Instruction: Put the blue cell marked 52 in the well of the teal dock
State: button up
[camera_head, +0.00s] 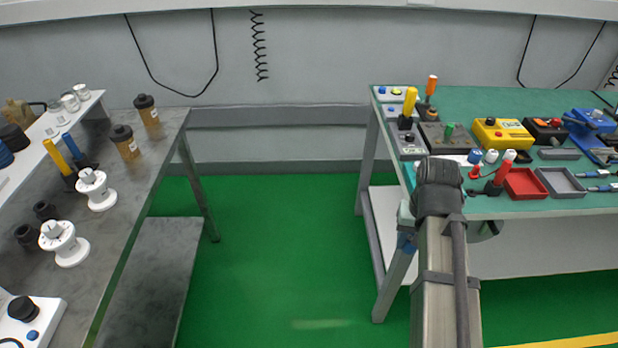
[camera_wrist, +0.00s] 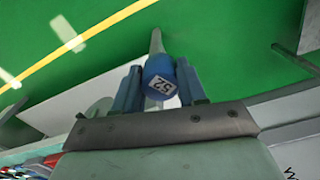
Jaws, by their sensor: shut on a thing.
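The blue cell marked 52 (camera_wrist: 160,66) is between the two blue fingers of my gripper (camera_wrist: 158,84) in the wrist view. Its white label with the number faces the camera. My gripper is shut on the cell, with green floor behind it. In the head view my gripper (camera_head: 407,243) hangs low at the left front corner of the right bench, just below the top's level. The cell cannot be told apart from the blue fingers there. I cannot make out a teal dock with a well in either view.
The right bench (camera_head: 540,206) holds a yellow box (camera_head: 502,133), a red tray (camera_head: 525,184), a grey tray (camera_head: 561,183) and upright coloured handles. The left bench (camera_head: 110,225) holds white spools and brown-black canisters. Open green floor (camera_head: 285,250) lies between the benches.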

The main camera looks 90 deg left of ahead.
jog(key=s+a+n, duration=0.3)
jog(key=s+a, duration=0.1)
jog(key=s, duration=1.2)
notch_tip(320, 180, up, 7)
jog(key=n, duration=0.9)
send_over(72, 283)
jog(key=shift+f, duration=4.65)
jog(key=shift+f, duration=0.1)
jog(key=o, duration=1.1)
jog(key=shift+c, duration=0.2)
